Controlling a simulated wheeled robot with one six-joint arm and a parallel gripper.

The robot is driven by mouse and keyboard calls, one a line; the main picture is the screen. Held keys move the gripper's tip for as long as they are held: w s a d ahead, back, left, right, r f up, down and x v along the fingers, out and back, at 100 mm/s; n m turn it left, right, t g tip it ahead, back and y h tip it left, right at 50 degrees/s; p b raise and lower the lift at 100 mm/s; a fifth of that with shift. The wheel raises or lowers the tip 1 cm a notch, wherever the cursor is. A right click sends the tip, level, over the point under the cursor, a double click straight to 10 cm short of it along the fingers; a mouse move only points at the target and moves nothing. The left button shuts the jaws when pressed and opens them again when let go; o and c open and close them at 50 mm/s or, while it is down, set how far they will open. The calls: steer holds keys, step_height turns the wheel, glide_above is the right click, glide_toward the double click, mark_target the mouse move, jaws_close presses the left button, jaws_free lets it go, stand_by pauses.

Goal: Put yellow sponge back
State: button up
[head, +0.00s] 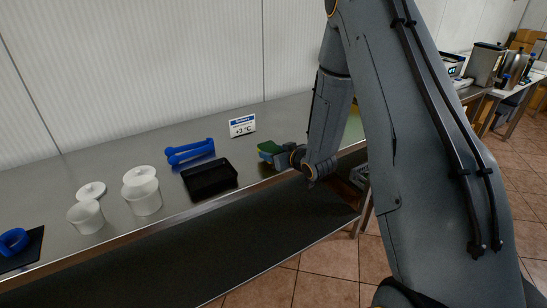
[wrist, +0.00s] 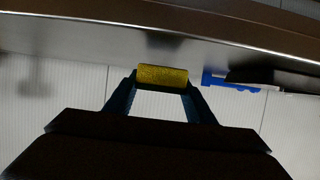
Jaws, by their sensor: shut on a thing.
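The yellow sponge (wrist: 162,75) is held between the two fingertips of my gripper (wrist: 161,84) in the wrist view. In the head view my gripper (head: 279,155) is at the counter's front edge, right of the black tray. A small green part (head: 268,147) shows at its fingertips there, probably the sponge's other face. My gripper is shut on the sponge. I cannot tell whether the sponge touches the counter. The black tray (head: 210,180) lies on the steel counter (head: 120,151) and looks empty.
A blue tool (head: 190,152) lies behind the tray, and a +3 °C sign (head: 242,125) stands at the back. White tubs (head: 142,196) with lids and a blue roll (head: 14,241) are on the left. A dark shelf (head: 190,250) lies below the counter. My arm hides the counter's right part.

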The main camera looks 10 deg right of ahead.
steer(key=shift+f, duration=1.2)
steer(key=shift+f, duration=0.1)
steer(key=o, duration=1.1)
steer(key=shift+r, duration=0.2)
steer(key=s+d+r+m+g+h+b, duration=0.1)
steer(key=s+d+r+g+h, duration=0.15)
steer(key=s, duration=0.65)
steer(key=s+d+r+m+g+h+b, duration=0.1)
steer(key=s+d+r+g+h, duration=0.15)
steer(key=s, duration=0.75)
steer(key=s+a+r+g, duration=0.1)
steer(key=s+g, duration=0.1)
steer(key=s, duration=0.3)
steer(key=s+a+r+m+g, duration=0.1)
steer(key=s+a+g, duration=0.1)
steer(key=s, duration=0.3)
steer(key=s+a+r+g, duration=0.2)
steer(key=s, duration=0.3)
steer(key=shift+s+m+g+y, duration=0.3)
steer(key=shift+s+y, duration=0.05)
steer(key=shift+y, duration=0.05)
